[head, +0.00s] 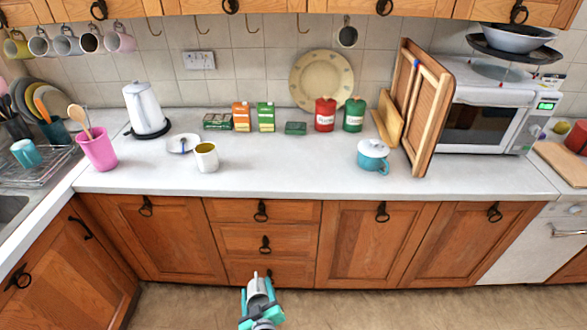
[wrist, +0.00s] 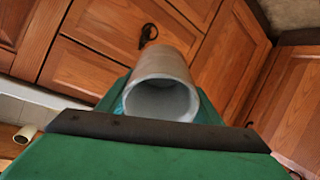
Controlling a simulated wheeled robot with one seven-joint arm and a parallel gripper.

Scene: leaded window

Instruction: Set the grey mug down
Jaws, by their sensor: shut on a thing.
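My gripper (head: 257,294) is low at the bottom middle of the head view, in front of the drawers and below the counter's level in the picture. It is shut on the grey mug (head: 256,284), with a teal finger on either side. In the wrist view the grey mug (wrist: 162,92) lies tilted between the fingers with an open round end towards the camera. Its inside looks empty. I cannot make out its handle. The white counter (head: 300,180) stands beyond my gripper, and the mug is apart from it.
A white mug (head: 206,160) stands on the counter near a small white dish (head: 182,143). A kettle (head: 145,108) and pink holder (head: 97,150) are at the left. The counter's front middle is clear. Drawers (head: 263,240) face me.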

